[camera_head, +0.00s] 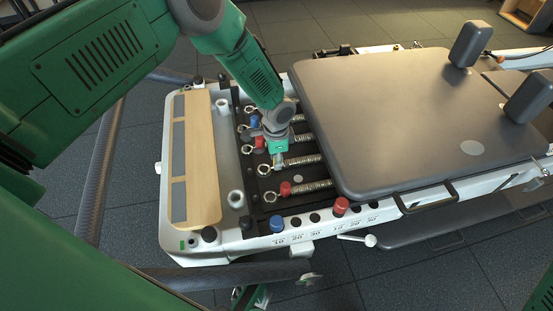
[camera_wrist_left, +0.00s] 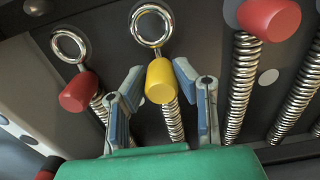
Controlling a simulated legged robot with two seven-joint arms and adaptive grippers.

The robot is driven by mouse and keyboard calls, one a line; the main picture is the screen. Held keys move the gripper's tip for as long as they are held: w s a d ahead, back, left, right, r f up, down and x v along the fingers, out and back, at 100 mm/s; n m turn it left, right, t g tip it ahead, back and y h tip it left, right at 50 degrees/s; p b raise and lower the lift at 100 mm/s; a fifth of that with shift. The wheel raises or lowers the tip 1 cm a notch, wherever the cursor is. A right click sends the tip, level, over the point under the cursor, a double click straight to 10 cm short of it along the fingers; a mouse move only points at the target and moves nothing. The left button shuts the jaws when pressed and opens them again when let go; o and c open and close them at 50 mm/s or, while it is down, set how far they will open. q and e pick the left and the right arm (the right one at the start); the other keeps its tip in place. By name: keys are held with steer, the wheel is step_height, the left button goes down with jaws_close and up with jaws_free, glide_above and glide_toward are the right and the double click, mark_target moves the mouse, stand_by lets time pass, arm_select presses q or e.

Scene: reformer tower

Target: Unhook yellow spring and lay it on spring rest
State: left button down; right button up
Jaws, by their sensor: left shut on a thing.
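The yellow spring has a yellow knob (camera_wrist_left: 160,80), a metal eye ring above it and a coil (camera_wrist_left: 173,120) below it in the left wrist view. My left gripper (camera_wrist_left: 157,85) is shut on the yellow knob, one blue-grey finger on each side. In the head view my left gripper (camera_head: 277,150) reaches down over the row of springs and hides the yellow knob. Whether the ring is on a hook cannot be told. I cannot pick out the spring rest with certainty. My right gripper is not in view.
Red-knobbed springs (camera_wrist_left: 78,92) flank the yellow one, the right one (camera_wrist_left: 270,18) close by. The grey padded carriage (camera_head: 410,110) lies to the right. A wooden platform (camera_head: 204,150) is at the left.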

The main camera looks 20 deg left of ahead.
arm_select(q)
steer(key=shift+f, duration=0.2)
steer(key=c, duration=0.9)
jaws_free()
steer(key=shift+o, duration=0.2)
steer(key=shift+r+p, duration=2.4)
steer(key=shift+r, duration=0.6)
